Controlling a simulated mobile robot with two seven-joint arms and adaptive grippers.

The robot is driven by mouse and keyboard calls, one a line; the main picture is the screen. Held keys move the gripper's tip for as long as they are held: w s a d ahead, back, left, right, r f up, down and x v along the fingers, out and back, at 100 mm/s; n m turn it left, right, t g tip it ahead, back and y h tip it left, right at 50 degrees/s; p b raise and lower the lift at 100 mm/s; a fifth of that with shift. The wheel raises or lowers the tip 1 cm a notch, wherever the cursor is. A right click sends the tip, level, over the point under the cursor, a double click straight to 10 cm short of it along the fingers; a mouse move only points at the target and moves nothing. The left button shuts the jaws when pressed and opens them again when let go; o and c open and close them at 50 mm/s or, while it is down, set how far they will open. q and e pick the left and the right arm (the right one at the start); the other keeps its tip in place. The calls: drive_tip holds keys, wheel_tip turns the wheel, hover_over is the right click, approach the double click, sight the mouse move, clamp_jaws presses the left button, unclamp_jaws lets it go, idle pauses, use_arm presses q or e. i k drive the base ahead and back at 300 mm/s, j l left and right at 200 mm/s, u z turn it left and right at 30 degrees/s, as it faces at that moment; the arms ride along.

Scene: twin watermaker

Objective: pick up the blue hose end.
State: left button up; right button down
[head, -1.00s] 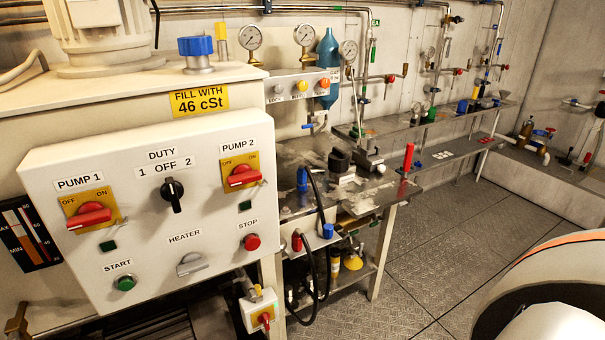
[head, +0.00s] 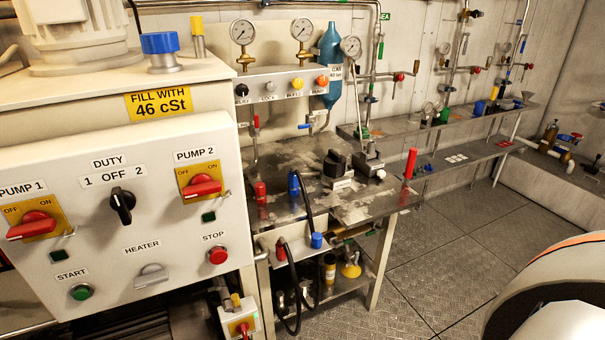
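A blue hose end (head: 293,183) stands roughly upright on the metal bench (head: 345,205), near its front left. A black hose (head: 308,200) runs from its top down over the front edge. A second blue fitting (head: 316,241) sits lower, at the bracket below the bench top. I cannot tell for sure how the hose joins it. Neither of my grippers is in view.
A red fitting (head: 260,192) stands left of the blue hose end. Another red one (head: 281,251) is on the bracket below. A dark vise-like block (head: 335,165) and a red handle (head: 410,164) are to the right. The white control panel (head: 130,225) fills the left.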

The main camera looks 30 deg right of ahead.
sight(292, 180)
drive_tip(key=l+u, duration=0.1)
drive_tip(key=l, duration=1.5)
drive_tip(key=k+l+u, duration=0.15)
drive_tip(key=l, duration=1.45)
drive_tip(key=k+l+u, duration=0.15)
drive_tip(key=l, duration=0.65)
drive_tip(key=i, duration=0.05)
